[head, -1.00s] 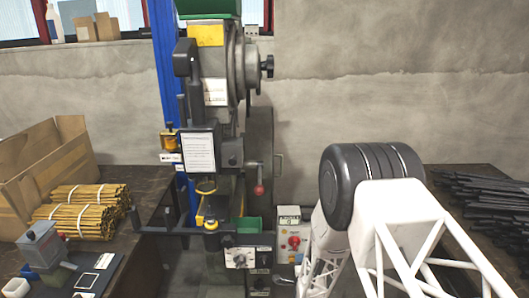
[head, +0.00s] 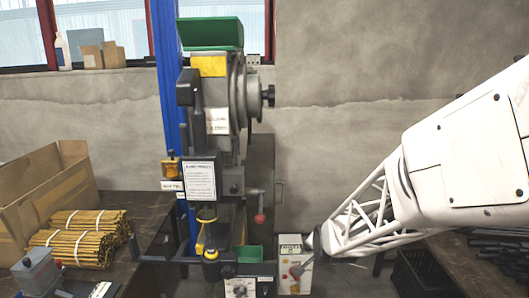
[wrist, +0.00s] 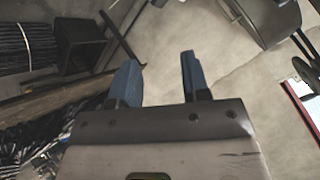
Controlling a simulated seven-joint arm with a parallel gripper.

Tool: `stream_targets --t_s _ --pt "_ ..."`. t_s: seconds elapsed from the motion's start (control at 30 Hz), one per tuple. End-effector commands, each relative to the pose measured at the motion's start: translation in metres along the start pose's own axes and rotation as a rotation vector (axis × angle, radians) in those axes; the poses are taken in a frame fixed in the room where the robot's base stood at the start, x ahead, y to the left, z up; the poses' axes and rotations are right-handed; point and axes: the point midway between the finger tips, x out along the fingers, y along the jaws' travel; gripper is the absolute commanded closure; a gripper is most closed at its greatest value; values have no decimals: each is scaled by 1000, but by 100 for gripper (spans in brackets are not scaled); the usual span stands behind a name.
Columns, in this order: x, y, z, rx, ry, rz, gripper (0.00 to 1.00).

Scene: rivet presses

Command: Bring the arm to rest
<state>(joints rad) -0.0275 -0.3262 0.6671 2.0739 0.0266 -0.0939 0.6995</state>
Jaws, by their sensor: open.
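My gripper (wrist: 160,85) shows in the wrist view with its two blue fingers apart and nothing between them. Bare concrete floor lies beyond the fingers. In the head view my white arm (head: 460,160) reaches in from the right edge. Its lattice link slants down and left, with its lower end in front of the small control box (head: 293,262). The gripper's fingers cannot be made out in the head view.
The rivet press (head: 215,150) stands at the centre. On the left bench are an open cardboard box (head: 40,190), bundled yellow-brown rods (head: 80,238) and a small grey device (head: 38,275). Dark rods (head: 500,250) lie on the right bench. A black crate (head: 422,272) stands beside it.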

Motion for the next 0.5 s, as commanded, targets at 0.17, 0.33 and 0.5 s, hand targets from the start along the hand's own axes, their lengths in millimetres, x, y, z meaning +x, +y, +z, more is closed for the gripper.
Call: stream_targets --t_s 0.17,0.33,0.5 --pt "-79 5 0 -145 -95 73 57" --pt "-152 19 11 -287 -200 134 57" --pt "-224 40 30 -424 -313 183 57"
